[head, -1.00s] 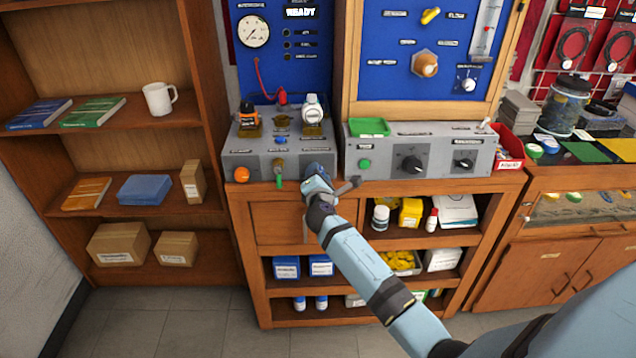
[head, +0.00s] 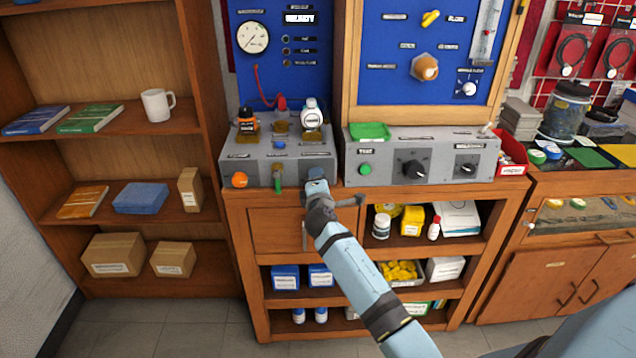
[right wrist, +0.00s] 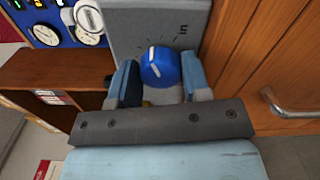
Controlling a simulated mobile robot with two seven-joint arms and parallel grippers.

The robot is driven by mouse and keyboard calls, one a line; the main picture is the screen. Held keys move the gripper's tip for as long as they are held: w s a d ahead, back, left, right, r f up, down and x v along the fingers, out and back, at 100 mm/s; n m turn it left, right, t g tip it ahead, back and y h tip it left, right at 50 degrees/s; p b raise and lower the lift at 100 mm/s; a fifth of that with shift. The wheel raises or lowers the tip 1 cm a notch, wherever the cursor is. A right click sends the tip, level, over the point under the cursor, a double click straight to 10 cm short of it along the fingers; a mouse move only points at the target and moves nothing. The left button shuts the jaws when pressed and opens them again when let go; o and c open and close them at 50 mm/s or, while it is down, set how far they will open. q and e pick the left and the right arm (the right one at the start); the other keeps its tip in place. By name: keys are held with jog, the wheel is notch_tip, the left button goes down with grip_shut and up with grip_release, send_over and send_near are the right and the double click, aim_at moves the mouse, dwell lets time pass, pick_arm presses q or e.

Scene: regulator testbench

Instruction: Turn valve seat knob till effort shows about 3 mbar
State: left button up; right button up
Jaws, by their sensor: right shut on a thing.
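A round blue knob with a white pointer line (right wrist: 160,67) sits on the grey console front in the right wrist view, with scale marks around it. My right gripper (right wrist: 160,82) is shut on this knob, one finger on each side. In the head view my right gripper (head: 316,187) is at the lower right of the left grey console (head: 238,164) and hides the knob. A round white gauge (head: 252,37) is on the blue panel above; its reading is too small to tell. My left gripper is not in view.
On the console's front, an orange knob (head: 239,180) and a green-tipped lever (head: 278,182) are left of my gripper. A second grey console (head: 385,168) with black dials stands to the right. A drawer (head: 275,229) with a metal handle is below.

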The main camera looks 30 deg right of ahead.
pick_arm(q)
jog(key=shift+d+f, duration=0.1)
pick_arm(e)
jog(key=o, duration=0.9)
